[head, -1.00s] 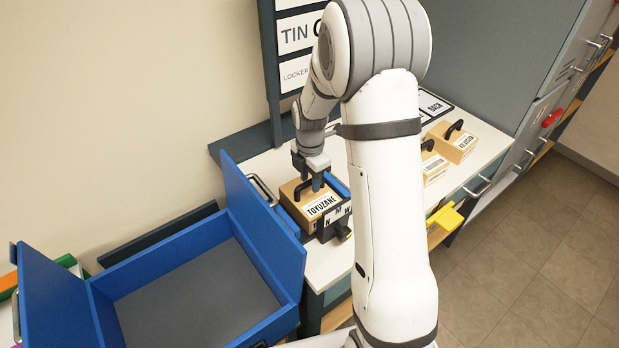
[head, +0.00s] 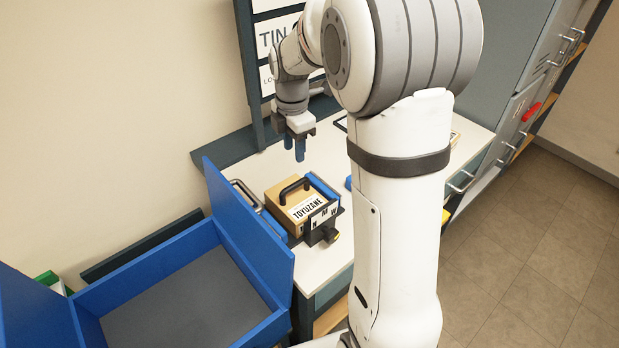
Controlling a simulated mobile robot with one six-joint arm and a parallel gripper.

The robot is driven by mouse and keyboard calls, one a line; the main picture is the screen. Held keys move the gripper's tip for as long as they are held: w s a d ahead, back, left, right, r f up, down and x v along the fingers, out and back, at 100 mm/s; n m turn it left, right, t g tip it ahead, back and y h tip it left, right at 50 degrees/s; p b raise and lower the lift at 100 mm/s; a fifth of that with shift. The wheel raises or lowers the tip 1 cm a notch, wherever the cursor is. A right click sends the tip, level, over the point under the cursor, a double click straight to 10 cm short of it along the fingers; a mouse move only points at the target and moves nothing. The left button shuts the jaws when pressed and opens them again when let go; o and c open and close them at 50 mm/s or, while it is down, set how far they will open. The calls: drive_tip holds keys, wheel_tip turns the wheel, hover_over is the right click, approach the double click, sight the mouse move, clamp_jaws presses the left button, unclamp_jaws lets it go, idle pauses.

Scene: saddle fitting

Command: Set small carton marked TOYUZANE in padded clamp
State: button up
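The small carton marked TOYUZANE (head: 290,203) is tan with a white label and a black handle on top. It sits upright between the jaws of the padded clamp (head: 323,222), which has a dark front plate with letters, a knob and blue padding. The clamp stands on the white bench top. My gripper (head: 294,150) is above and behind the carton, clear of its handle, pointing down. Its two blue fingers appear apart with nothing between them. Whether the pads press on the carton I cannot tell.
A blue open box (head: 190,300) with raised walls stands left of the bench. The white bench top (head: 345,165) has free room behind the carton. My arm hides much of the right of the bench. Grey cabinets (head: 515,110) stand at the right.

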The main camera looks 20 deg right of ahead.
drive_tip(key=s+r+m+t, duration=0.1)
drive_tip(key=s+r+m, duration=0.1)
drive_tip(key=s+m, duration=0.8)
drive_tip(key=s+r+m+t, duration=0.1)
drive_tip(key=s+r+m, duration=0.1)
drive_tip(key=s+m, duration=0.9)
drive_tip(key=shift+s+a+r+t, duration=0.15)
drive_tip(key=shift+s+r+t, duration=0.2)
drive_tip(key=shift+s, duration=0.9)
drive_tip(key=shift+f, duration=0.1)
